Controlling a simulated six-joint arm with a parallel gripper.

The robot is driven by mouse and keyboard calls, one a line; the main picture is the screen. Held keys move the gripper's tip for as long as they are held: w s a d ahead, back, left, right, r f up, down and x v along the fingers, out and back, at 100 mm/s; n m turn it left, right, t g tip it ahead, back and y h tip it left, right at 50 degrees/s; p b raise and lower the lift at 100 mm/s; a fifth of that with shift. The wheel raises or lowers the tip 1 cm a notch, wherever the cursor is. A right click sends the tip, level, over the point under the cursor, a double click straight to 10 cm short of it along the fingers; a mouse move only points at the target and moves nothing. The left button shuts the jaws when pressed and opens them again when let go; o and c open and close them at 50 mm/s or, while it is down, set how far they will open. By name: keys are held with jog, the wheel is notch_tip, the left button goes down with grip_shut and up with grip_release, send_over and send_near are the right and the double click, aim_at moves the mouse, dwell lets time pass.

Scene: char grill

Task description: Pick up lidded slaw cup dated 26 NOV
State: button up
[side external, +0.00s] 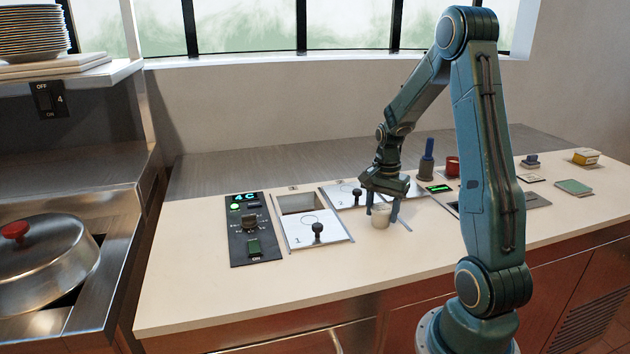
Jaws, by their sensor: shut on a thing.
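A small pale cup (380,217) stands upright between the fingers of my gripper (382,208), near the middle of the counter. My gripper points down and is shut on the cup. The cup looks to be at or just above the counter top; I cannot tell which. Its lid and any date on it are too small or hidden to read.
Left of the cup are a panel with a black knob (317,232) and a dark control box (252,230). A green pad (573,187) lies at right. The front counter strip is clear.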

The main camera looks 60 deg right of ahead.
aim_at(381, 208)
jog(key=shift+r, duration=0.15)
notch_tip(381, 208, up, 20)
dwell(0.8)
jog(key=shift+w, duration=0.15)
dwell(0.4)
